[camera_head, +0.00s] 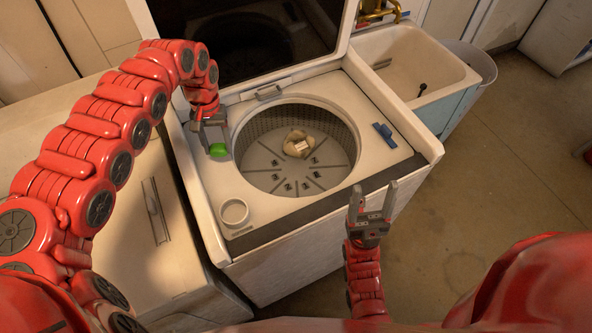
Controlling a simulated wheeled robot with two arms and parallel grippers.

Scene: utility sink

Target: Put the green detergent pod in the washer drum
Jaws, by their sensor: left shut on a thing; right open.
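The green detergent pod (218,149) is at the tips of my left gripper (214,143), which is shut on it. The gripper is at the left side of the washer's round opening, over the white top beside the rim. The washer drum (262,160) is open and grey, with a beige agitator hub at its centre. I cannot tell whether the pod touches the washer top. My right gripper (373,203) is open and empty, in front of the washer's front edge.
The washer lid (250,35) is raised at the back. A small white cup (234,212) sits on the front left of the washer top, and a blue clip-like object (384,134) lies at its right. A sink (415,60) stands behind on the right. Floor on the right is clear.

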